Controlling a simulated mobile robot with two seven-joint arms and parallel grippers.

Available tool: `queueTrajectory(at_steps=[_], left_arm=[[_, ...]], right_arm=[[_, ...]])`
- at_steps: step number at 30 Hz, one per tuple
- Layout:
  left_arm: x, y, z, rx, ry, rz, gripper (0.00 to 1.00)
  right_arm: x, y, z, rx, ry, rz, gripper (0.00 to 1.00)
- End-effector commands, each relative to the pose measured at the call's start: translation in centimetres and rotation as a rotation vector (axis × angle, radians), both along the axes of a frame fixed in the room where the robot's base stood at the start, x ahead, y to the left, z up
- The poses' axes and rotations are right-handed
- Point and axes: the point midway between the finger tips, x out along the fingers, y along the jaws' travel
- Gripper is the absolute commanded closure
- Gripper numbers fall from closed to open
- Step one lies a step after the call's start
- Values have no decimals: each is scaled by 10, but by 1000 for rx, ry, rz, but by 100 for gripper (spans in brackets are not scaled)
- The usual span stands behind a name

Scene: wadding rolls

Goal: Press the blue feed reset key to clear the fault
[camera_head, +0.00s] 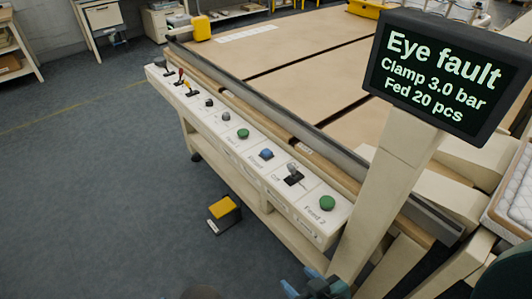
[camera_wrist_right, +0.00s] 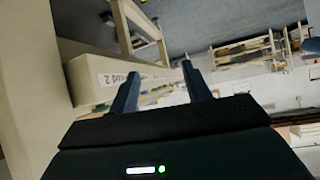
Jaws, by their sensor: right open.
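The display (camera_head: 445,75) reads "Eye fault, Clamp 3.0 bar, Fed 20 pcs". My right gripper (camera_head: 305,282) is at the bottom edge of the head view, below the rail's near end and well apart from the blue key. In the right wrist view its open fingers (camera_wrist_right: 160,72) hold nothing. My left gripper is not in view.
Green Feed 2 button (camera_head: 327,202), a black lever switch (camera_head: 293,176), another green button (camera_head: 243,133) and several small knobs and levers share the rail. The display's post (camera_head: 385,205) rises right of the rail's end. A yellow-topped pedal (camera_head: 223,209) lies on open floor.

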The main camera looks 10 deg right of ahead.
Motion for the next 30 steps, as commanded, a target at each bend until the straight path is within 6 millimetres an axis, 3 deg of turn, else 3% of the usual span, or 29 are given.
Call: queueTrajectory(at_steps=[18,30], left_arm=[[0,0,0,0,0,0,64],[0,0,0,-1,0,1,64]], right_arm=[[3,0,2,1,-6,0,99],[2,0,2,1,-6,0,100]])
